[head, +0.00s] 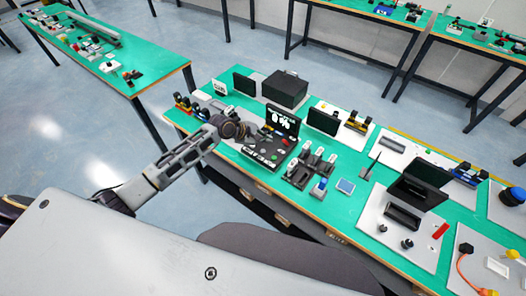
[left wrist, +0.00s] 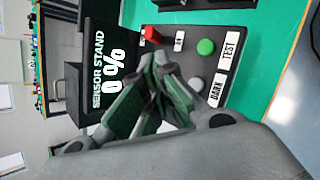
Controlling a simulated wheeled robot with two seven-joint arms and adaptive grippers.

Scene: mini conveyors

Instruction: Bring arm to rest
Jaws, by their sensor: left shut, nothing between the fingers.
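My left arm reaches in from the left over the green table (head: 345,209). My left gripper (head: 262,137) is above the black sensor stand panel, with its fingers together and empty. In the left wrist view the left gripper (left wrist: 158,75) shows its closed fingers in front of the panel. I cannot tell whether they touch it. The stand's screen (head: 283,121) is upright behind the panel; in the left wrist view the screen (left wrist: 108,72) reads "SENSOR STAND 0 %". A green button (left wrist: 206,46) and a red part (left wrist: 152,35) show beside the fingers. My right gripper is not in view.
A black box (head: 285,89) and dark screens stand behind the panel. Grey and black devices (head: 310,165) stand to its right, and a white board (head: 403,228) lies further right. Other green tables (head: 95,55) stand further off. Open floor (head: 70,125) lies left of the arm.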

